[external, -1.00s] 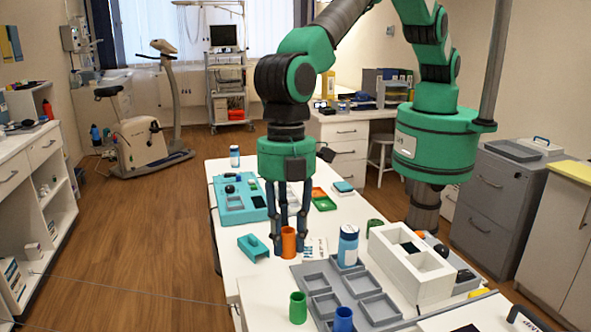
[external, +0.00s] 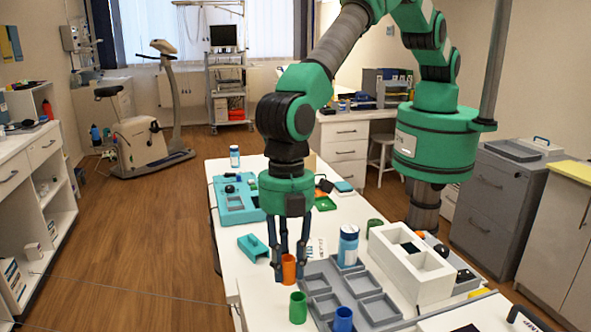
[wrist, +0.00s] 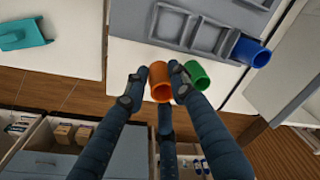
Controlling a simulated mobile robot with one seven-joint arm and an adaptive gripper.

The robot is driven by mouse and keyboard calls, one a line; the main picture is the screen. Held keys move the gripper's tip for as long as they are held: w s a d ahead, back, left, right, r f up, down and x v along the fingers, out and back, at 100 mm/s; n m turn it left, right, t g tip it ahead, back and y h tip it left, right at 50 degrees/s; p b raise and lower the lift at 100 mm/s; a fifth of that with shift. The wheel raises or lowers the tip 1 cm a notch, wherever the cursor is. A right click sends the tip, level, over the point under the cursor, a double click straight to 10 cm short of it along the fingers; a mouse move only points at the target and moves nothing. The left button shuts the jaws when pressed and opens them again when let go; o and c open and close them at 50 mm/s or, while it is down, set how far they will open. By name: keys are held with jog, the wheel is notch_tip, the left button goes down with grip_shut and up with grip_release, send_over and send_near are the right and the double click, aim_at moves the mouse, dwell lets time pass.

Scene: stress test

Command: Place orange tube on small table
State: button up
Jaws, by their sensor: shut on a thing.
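My gripper (external: 288,270) is shut on the orange tube (external: 288,261), which stands upright between its dark fingers. In the wrist view, the fingers (wrist: 157,82) surround the orange tube (wrist: 161,92). It shows over the edge of a white table (wrist: 135,60), just left of a green tube (wrist: 195,73). In the external view this nearer white table (external: 262,297) bears a grey compartment tray. I cannot tell whether the orange tube touches the tabletop.
The green tube (external: 298,307) and a blue tube (external: 343,319) stand close by, near the grey tray (external: 335,287). A blue-white bottle (external: 348,247) and a white box (external: 410,272) stand beyond. A teal holder (external: 252,247) lies on the farther table. Bare white surface lies left of the tray.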

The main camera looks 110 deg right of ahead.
aim_at(288, 278)
jog(key=shift+f, duration=1.8)
jog(key=shift+f, duration=0.15)
jog(key=o, duration=0.7)
jog(key=shift+o, duration=0.2)
jog(key=shift+s+d+r, duration=0.1)
jog(key=shift+d+r, duration=0.1)
jog(key=shift+r, duration=1.85)
jog(key=shift+d+r, duration=0.2)
jog(key=shift+r, duration=1.85)
jog(key=shift+s+d+r, duration=0.1)
jog(key=shift+d+r, duration=0.1)
jog(key=shift+r, duration=1.85)
